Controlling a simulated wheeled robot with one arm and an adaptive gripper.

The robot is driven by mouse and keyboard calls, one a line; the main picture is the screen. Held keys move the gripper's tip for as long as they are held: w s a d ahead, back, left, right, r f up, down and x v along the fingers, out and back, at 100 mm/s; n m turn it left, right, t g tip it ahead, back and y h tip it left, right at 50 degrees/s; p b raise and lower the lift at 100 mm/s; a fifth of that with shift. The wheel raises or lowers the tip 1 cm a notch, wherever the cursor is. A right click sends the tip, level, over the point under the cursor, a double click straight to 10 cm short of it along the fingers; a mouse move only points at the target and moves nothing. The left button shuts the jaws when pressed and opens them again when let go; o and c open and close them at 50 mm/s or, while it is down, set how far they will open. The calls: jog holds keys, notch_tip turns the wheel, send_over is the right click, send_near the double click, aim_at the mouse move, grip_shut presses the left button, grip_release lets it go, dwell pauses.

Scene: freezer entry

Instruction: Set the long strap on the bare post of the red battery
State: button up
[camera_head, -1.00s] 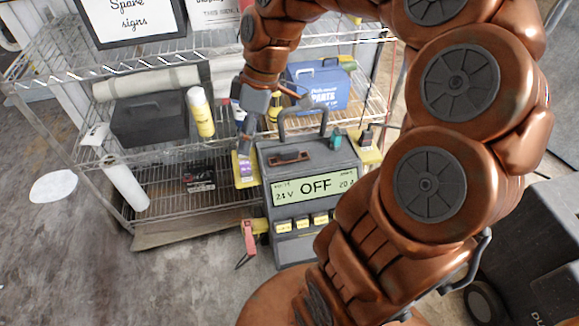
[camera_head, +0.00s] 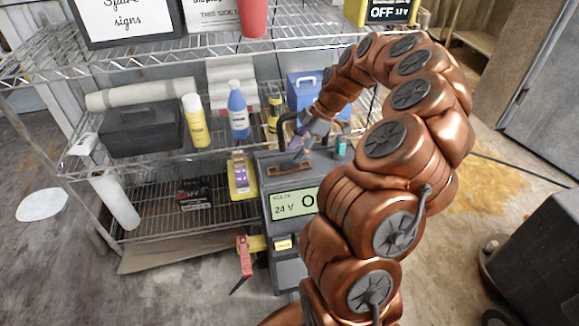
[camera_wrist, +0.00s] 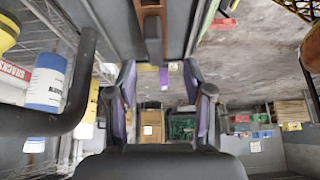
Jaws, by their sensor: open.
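A brown strap-like bar (camera_head: 289,168) with a dark middle lies on the top of the grey charger (camera_head: 268,180). It also shows at the top of the wrist view (camera_wrist: 152,28). I cannot tell whether it is the long strap. My gripper (camera_head: 302,148) is above the charger top, close to the bar and beside the black carrying handle. In the wrist view my gripper (camera_wrist: 160,75) has its two purple-padded fingers apart, with nothing between them. The bar lies beyond the fingertips. I cannot make out a red battery or a bare post.
The black handle (camera_wrist: 72,105) stands close on the left in the wrist view. A yellow tray (camera_head: 240,190) with purple items is left of the charger. A red clamp (camera_head: 244,258) hangs at its side. A wire shelf (camera_head: 140,157) with bottles and boxes stands behind.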

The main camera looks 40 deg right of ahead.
aim_at(291, 159)
jog(key=shift+d+x, duration=0.15)
jog(key=shift+x, duration=1.2)
jog(key=shift+d+x, duration=0.15)
jog(key=shift+x, duration=1.2)
jog(key=shift+w+f, duration=0.1)
jog(key=shift+w, duration=0.05)
jog(key=shift+c, duration=0.2)
grip_shut()
